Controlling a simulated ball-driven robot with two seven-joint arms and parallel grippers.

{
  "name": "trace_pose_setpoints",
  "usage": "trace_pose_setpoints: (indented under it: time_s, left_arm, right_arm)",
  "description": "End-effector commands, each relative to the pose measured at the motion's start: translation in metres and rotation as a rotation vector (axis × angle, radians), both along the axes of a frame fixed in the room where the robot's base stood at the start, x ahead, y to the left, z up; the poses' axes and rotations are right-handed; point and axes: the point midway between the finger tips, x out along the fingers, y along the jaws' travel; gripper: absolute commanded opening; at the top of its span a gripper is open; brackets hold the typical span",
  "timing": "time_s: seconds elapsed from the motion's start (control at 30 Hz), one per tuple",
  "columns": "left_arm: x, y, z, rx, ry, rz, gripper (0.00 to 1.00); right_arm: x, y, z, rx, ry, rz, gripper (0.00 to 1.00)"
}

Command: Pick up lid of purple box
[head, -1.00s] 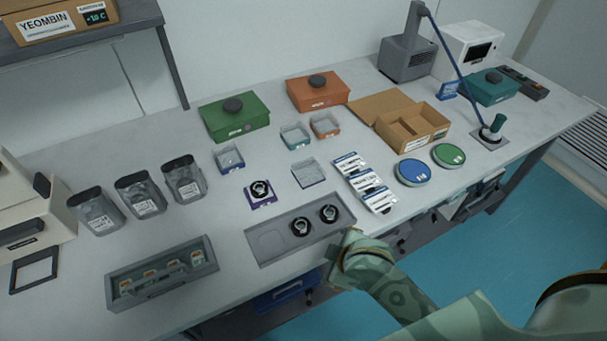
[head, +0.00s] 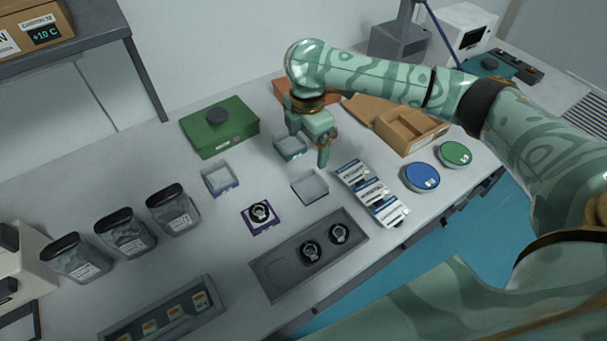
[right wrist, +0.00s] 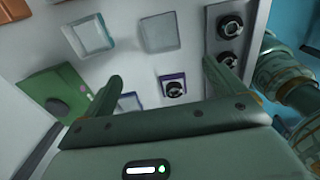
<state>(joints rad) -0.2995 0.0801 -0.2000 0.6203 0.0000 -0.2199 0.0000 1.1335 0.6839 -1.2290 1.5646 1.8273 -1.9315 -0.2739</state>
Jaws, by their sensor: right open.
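A small purple-edged square piece (head: 262,217) with a round black fitting on it lies on the table; I cannot tell whether it is a box or a lid. It also shows between my fingers in the right wrist view (right wrist: 172,86). A small open-looking box (head: 310,187) with a purplish rim stands to its right. My right gripper (head: 328,150) is open and empty, above the table by the small boxes, pointing down. In the right wrist view its two fingers (right wrist: 171,69) are spread wide. My left gripper is not in view.
A teal-rimmed box (head: 291,147) is partly behind my right gripper, and a blue-rimmed box (head: 220,179) stands left. A green box (head: 219,128) is behind. A grey tray (head: 277,268) with two black round fittings is in front. White packets (head: 370,190) lie right.

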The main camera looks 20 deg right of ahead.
Motion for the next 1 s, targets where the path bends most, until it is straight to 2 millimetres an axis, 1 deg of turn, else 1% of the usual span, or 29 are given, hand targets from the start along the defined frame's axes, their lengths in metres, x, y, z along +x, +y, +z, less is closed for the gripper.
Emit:
trace_pose_setpoints:
  time_s: [0.07, 0.13, 0.4, 0.5, 0.6, 0.77, 0.87, 1.0]
  left_arm:
    - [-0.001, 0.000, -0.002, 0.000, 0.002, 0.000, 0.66]
    - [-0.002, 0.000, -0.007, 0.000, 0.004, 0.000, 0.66]
    - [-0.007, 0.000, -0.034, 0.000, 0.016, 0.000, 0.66]
    - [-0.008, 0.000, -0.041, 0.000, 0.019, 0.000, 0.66]
    - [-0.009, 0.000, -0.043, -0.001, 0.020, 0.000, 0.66]
    - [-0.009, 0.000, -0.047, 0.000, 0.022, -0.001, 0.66]
    - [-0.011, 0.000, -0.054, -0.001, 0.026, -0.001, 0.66]
    - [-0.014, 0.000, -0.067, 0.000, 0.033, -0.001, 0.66]
  right_arm:
    - [0.002, -0.006, 0.001, -0.006, 0.011, -0.005, 0.95]
    - [0.002, -0.007, -0.009, -0.005, 0.017, -0.005, 0.95]
    - [0.001, -0.006, -0.077, -0.003, 0.018, -0.005, 0.95]
    - [0.001, -0.006, -0.094, -0.002, 0.016, -0.005, 0.95]
    - [0.001, -0.006, -0.103, -0.002, 0.013, -0.005, 0.95]
    - [0.001, -0.007, -0.111, -0.003, 0.013, -0.004, 0.95]
    - [-0.001, -0.008, -0.126, -0.002, 0.015, -0.005, 0.95]
    - [-0.003, -0.010, -0.151, -0.002, 0.015, -0.004, 0.95]
